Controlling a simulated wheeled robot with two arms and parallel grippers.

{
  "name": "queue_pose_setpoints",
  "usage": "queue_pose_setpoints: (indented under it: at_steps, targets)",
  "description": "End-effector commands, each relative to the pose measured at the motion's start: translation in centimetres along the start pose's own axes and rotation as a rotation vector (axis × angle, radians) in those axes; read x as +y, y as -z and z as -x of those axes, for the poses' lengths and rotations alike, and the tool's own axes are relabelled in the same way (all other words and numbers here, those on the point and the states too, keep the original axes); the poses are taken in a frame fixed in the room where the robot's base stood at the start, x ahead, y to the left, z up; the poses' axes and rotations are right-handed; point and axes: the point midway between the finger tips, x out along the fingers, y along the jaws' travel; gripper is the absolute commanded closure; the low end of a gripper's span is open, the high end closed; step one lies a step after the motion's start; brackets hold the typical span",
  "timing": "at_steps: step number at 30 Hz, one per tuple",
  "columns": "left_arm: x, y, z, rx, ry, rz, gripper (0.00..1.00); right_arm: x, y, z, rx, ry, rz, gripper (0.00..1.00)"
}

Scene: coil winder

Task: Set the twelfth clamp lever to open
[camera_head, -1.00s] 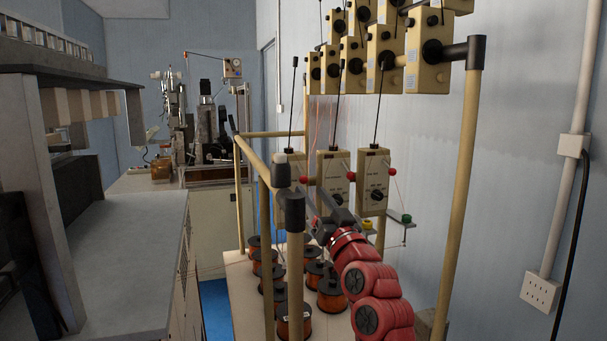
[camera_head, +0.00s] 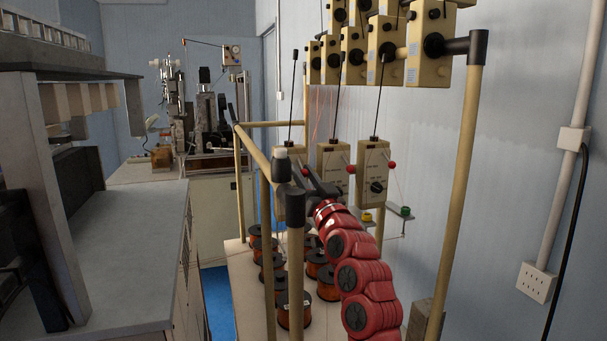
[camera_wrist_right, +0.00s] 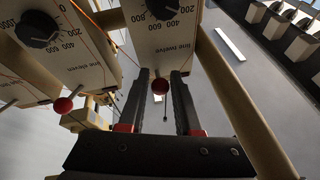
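The line twelve box (camera_wrist_right: 165,40) is in the right wrist view with its dial and label. Its clamp lever ends in a red ball (camera_wrist_right: 160,86). My right gripper (camera_wrist_right: 159,80) is open, with a finger on each side of the ball and gaps visible. In the head view my right gripper (camera_head: 313,182) is at the leftmost, farthest lower box (camera_head: 281,207), which is partly hidden by a post and the gripper. The lever's exact angle is hard to tell. My left gripper is not in view.
The line eleven box (camera_wrist_right: 50,38) with its own red ball (camera_wrist_right: 63,105) is beside it. A wooden post (camera_wrist_right: 243,105) stands close to the right finger. Copper wire spools (camera_head: 293,309) stand below on the bench. A capped post (camera_head: 296,255) rises in front.

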Motion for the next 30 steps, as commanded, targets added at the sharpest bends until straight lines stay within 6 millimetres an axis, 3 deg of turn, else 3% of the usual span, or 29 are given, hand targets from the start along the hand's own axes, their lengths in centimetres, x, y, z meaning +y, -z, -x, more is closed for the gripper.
queue_pose_setpoints:
  at_steps: [1, 5, 17, 30]
  targets:
    - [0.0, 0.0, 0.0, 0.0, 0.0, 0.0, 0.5, 0.0, 0.0, 0.0, 0.0, 0.0, 0.0, 0.78]
    - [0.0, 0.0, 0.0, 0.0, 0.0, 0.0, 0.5, 0.0, 0.0, 0.0, 0.0, 0.0, 0.0, 1.0]
    - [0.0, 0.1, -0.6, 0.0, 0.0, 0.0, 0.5, -0.1, 0.4, -0.1, -0.015, -0.005, -0.002, 1.0]
    - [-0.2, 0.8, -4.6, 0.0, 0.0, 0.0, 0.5, -0.5, 2.3, -0.3, -0.273, -0.072, -0.027, 1.0]
